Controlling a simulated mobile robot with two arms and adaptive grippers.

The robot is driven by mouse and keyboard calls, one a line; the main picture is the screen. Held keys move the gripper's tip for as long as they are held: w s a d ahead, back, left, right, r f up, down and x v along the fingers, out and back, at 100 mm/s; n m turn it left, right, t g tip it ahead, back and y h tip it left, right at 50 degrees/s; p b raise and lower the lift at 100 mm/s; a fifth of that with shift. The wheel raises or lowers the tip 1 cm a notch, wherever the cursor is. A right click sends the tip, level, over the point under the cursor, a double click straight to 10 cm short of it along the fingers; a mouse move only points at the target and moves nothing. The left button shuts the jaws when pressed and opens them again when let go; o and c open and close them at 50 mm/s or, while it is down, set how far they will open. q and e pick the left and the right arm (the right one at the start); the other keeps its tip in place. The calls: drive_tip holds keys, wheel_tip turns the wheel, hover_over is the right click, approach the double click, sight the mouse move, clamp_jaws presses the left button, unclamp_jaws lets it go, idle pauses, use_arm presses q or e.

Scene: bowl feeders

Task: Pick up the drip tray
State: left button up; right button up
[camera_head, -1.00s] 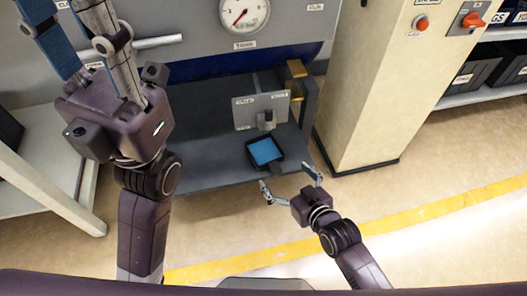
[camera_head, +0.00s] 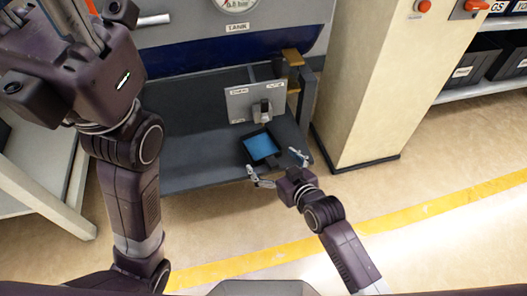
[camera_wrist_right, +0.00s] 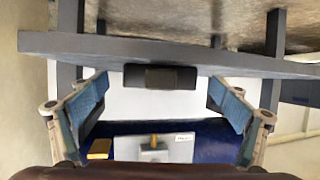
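The drip tray (camera_head: 261,147) is a small dark square tray with a blue inside. It lies on the grey shelf (camera_head: 205,172) below the tank, with its short dark handle toward the shelf's front edge. My right gripper (camera_head: 275,161) is open and empty at that edge, its fingers spread on either side of the handle's line. In the right wrist view, a dark block, apparently the handle end (camera_wrist_right: 160,77), shows between the open fingers, touching neither. My left gripper (camera_head: 62,18) is high at the upper left, its fingertips cut off by the frame.
A labelled grey plate with a tap-like fitting (camera_head: 260,108) stands just behind the tray. A beige cabinet (camera_head: 365,85) is close on the right. A white table (camera_head: 40,190) is at the left. The floor in front is clear, with a yellow line.

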drive_tip(key=c, duration=1.4)
